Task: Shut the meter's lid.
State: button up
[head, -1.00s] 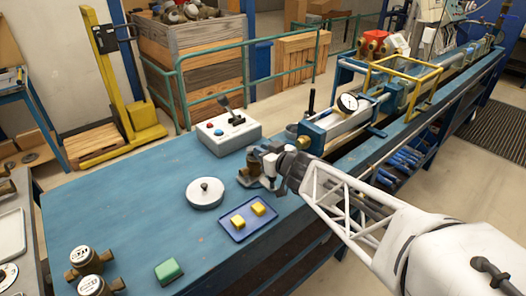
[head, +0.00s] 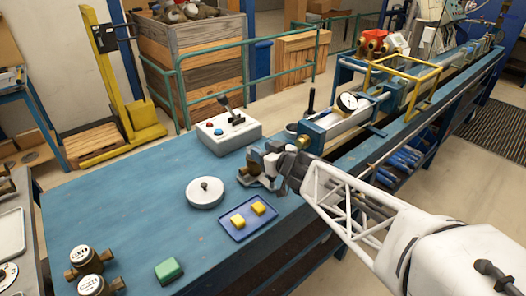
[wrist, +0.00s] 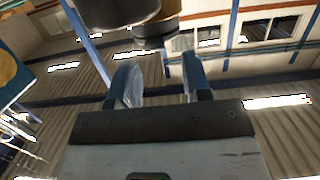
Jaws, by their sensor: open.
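A small brass-coloured meter (head: 246,177) stands on the blue bench, just left of my gripper. My gripper (head: 268,158) is beside it and partly covers it in the head view, so the pose of its lid cannot be made out. In the wrist view my gripper (wrist: 160,82) shows two fingers spread apart with nothing between them. A dark rounded body (wrist: 116,8) and a shorter cylinder are close beyond the fingertips; I cannot tell which part of the meter, if any, they are.
A round white lidded dish (head: 205,193), a blue tray (head: 236,237) with two yellow blocks, and a control box (head: 226,134) stand near. Two more meters (head: 94,285) and a green block (head: 168,270) are at the front. The test rig (head: 335,122) is behind right. The bench's left is clear.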

jog(key=v, duration=0.7)
jog(key=shift+s+d, duration=0.15)
jog(key=shift+r, duration=0.1)
dwell(0.6)
jog(key=s+d+r+m+g+h, duration=0.1)
jog(key=s+d+r+g, duration=0.2)
jog(key=s, duration=0.4)
jog(key=s+d+r+m+g+h, duration=0.1)
jog(key=s+d+r+g, duration=0.1)
jog(key=s+r+g, duration=0.3)
jog(key=s+d+m+h, duration=0.7)
jog(key=s+d+h, duration=0.2)
jog(key=s+d, duration=0.4)
jog(key=shift+s+d+r+g, duration=0.3)
jog(key=shift+d+r, duration=0.1)
jog(key=shift+d, duration=0.25)
